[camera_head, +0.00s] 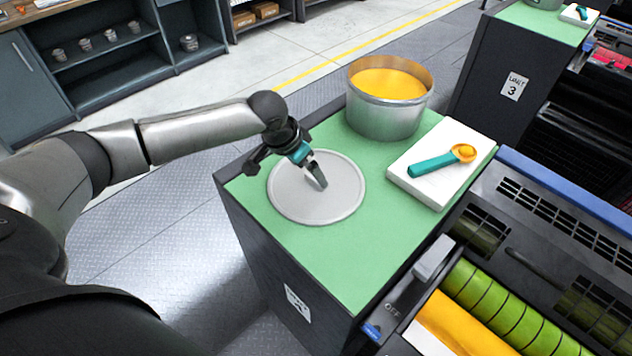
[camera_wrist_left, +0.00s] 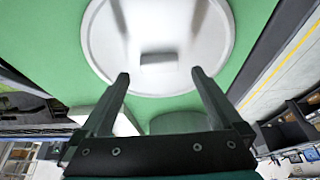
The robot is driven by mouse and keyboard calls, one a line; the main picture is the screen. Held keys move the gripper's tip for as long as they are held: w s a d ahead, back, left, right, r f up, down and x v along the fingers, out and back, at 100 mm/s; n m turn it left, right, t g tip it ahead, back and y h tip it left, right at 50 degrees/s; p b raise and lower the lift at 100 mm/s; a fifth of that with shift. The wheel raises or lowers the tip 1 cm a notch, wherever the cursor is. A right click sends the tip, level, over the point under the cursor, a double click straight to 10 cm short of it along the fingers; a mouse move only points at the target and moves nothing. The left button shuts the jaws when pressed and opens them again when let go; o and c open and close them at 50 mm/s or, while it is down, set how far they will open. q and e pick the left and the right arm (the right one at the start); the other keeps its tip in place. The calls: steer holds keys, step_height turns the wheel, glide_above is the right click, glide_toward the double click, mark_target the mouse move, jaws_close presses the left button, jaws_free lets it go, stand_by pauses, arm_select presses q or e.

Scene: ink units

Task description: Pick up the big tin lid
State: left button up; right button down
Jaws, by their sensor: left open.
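The big tin lid (camera_head: 290,200) is a round, flat grey disc with a low rim, lying on the green top of the black cabinet. It also shows in the left wrist view (camera_wrist_left: 155,30) as a pale disc filling the upper middle. My left gripper (camera_head: 321,184) is above the lid, pointing down at it. In the left wrist view its two fingers (camera_wrist_left: 157,80) are apart with nothing between them. I cannot tell whether the fingertips touch the lid. My right gripper is not in view.
A big open tin (camera_head: 385,120) of yellow-orange ink stands behind the lid. A white block (camera_head: 430,190) with a teal-handled scoop (camera_head: 435,164) lies to the right. A press with green and yellow rollers (camera_head: 500,305) borders the cabinet's right side. Green surface in front of the lid is clear.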

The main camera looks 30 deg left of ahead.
mark_target(313, 179)
arm_select(q)
steer(key=x, duration=0.3)
steer(key=shift+w+d, duration=0.2)
steer(key=shift+w, duration=0.1)
steer(key=shift+w+f, duration=0.2)
steer(key=shift+f, duration=0.4)
steer(key=c, duration=1.3)
steer(key=shift+c, duration=0.2)
